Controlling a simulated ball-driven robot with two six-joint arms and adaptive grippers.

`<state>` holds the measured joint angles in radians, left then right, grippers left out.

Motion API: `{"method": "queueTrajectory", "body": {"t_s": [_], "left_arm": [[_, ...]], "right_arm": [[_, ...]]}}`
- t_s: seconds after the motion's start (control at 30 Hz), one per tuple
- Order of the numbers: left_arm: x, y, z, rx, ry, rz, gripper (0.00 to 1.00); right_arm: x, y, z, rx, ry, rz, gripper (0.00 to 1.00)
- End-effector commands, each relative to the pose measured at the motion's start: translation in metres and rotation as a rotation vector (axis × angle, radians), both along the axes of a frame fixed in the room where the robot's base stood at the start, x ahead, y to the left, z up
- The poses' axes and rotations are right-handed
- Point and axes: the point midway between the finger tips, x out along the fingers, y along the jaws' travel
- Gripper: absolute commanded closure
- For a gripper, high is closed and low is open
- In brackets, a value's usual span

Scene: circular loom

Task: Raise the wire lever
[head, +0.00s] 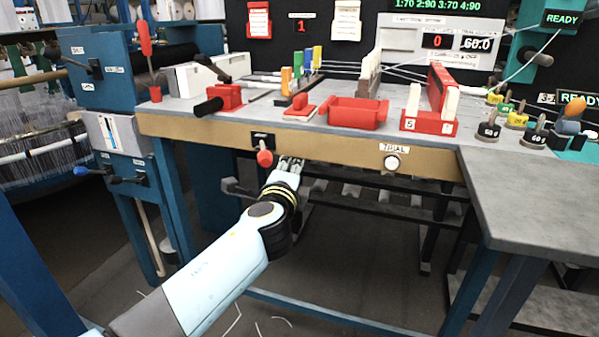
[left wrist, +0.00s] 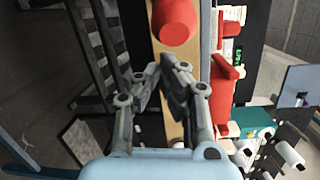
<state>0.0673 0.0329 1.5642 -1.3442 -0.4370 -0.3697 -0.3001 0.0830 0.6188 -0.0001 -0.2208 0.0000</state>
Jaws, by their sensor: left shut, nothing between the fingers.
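A lever with a red knob (head: 265,158) hangs from a black plate (head: 262,141) on the tan front edge of the bench. The plate's label is too small to read. The knob points down and toward me. My left gripper (head: 290,163) is just right of the knob, below the bench edge, shut and empty. In the left wrist view the red knob (left wrist: 176,18) is large, just beyond the gripper fingertips (left wrist: 165,65). I cannot tell whether they touch. My right gripper is not in view.
A white TRIAL button (head: 391,162) is farther right on the bench edge. Red trays (head: 357,113) and racks stand on the grey bench top (head: 330,131). A blue cabinet with levers (head: 115,77) stands at the left. The space below the bench edge holds dark rails (head: 350,190).

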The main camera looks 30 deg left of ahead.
Motion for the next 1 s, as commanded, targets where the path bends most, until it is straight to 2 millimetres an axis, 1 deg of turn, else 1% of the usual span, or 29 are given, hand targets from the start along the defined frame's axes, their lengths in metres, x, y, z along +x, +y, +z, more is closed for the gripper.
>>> {"method": "queueTrajectory", "body": {"t_s": [0.03,0.2,0.63,1.0], "left_arm": [[-0.004,0.004,0.004,0.002,-0.001,0.000,1.00],[-0.010,0.011,0.005,0.001,-0.002,0.000,1.00],[-0.012,0.012,0.004,0.001,-0.002,-0.005,1.00],[-0.018,0.017,0.004,0.001,-0.002,-0.068,1.00]], "right_arm": [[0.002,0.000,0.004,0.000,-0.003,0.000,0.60],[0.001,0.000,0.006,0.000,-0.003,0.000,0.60],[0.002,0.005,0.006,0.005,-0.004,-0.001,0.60],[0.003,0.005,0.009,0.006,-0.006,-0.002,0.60]]}}
